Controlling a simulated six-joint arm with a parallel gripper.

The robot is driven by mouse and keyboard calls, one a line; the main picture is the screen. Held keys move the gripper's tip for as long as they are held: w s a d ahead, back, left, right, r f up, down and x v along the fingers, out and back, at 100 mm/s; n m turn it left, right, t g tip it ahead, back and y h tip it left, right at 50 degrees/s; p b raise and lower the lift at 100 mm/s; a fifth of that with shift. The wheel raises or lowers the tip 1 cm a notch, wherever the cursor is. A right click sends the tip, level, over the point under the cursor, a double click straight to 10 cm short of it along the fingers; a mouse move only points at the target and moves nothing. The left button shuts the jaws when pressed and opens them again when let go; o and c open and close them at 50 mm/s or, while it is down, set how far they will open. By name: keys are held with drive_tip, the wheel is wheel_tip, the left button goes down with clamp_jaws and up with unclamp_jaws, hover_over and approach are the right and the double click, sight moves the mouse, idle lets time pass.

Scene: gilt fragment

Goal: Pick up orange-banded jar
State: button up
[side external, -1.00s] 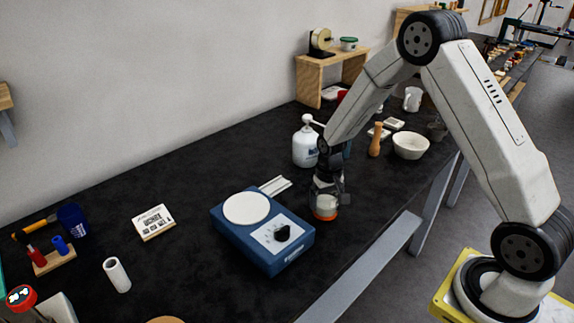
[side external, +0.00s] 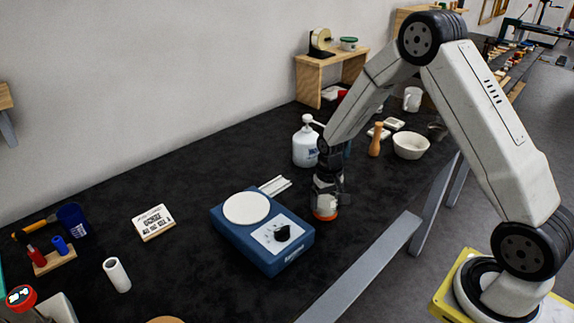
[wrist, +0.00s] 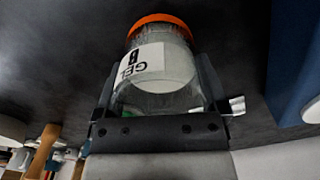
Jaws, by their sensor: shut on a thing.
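The orange-banded jar (wrist: 165,72) is a clear jar with whitish contents, a white label with black letters and an orange band at one end. In the side view the jar (side external: 325,212) is on or just above the black bench, to the right of the blue scale, its orange band at the bottom. My gripper (wrist: 158,88) is shut on the jar, one finger on each side of it. In the side view my gripper (side external: 328,193) points down over the jar and hides its upper part. I cannot tell whether the jar touches the bench.
A blue scale (side external: 288,262) with a white round plate stands just left of the jar. A white pump bottle (side external: 304,147) stands behind my gripper. A wooden pestle (side external: 376,139) and a white bowl (side external: 410,146) are to the right. The bench front edge is close by.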

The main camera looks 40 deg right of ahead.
drive_tip(key=shift+r, duration=0.2)
drive_tip(key=shift+r, duration=0.55)
drive_tip(key=s+a+r, duration=0.2)
drive_tip(key=s+r, duration=0.9)
drive_tip(key=s, duration=0.2)
drive_tip(key=shift+s+a+r, duration=0.15)
drive_tip(key=shift+s+r, duration=0.1)
drive_tip(key=shift+s, duration=0.15)
